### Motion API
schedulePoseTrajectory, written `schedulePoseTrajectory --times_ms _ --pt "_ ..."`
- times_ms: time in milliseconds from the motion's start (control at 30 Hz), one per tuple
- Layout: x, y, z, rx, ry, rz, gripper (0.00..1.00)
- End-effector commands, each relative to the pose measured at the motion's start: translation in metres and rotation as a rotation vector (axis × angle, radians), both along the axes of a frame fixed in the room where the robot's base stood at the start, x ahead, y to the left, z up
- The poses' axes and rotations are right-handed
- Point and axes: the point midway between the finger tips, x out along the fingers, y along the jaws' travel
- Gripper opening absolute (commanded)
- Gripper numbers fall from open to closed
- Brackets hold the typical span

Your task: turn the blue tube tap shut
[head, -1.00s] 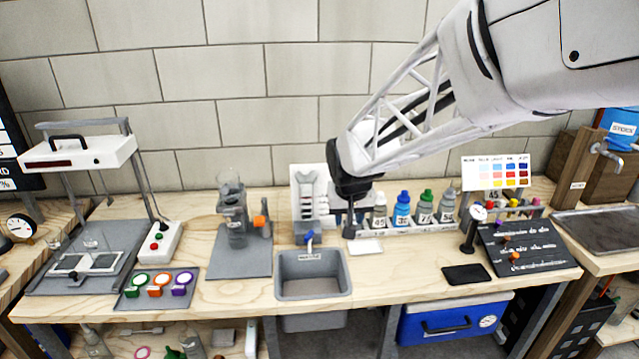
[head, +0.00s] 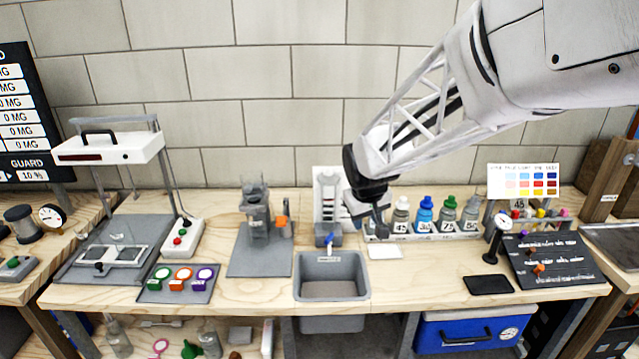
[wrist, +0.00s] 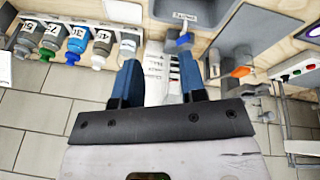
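The blue tube tap (head: 329,240) sits on a grey block behind the grey sink, in front of a white board with a tube on it. In the wrist view the blue tap (wrist: 184,40) shows just beyond the tip of the right-hand finger, apart from it as far as I can tell. My gripper (wrist: 158,75) is open, its two blue fingers spread with nothing held; the white board (wrist: 155,65) shows behind the gap. In the head view my gripper (head: 381,227) hangs to the right of the tap, its fingers hard to make out.
The sink (head: 331,262) lies in front of the tap. A row of labelled bottles (head: 425,215) stands close to the right of my gripper, with a white pad (head: 385,252) in front. A grey stand with an orange knob (head: 281,221) is to the left. The front bench strip is mostly clear.

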Motion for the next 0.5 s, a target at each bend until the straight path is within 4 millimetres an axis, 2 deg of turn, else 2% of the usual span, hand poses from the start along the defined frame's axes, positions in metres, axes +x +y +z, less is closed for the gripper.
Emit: schedulePoseTrajectory --times_ms 500 --pt "0.072 0.031 -0.046 -0.341 0.089 0.842 0.38"
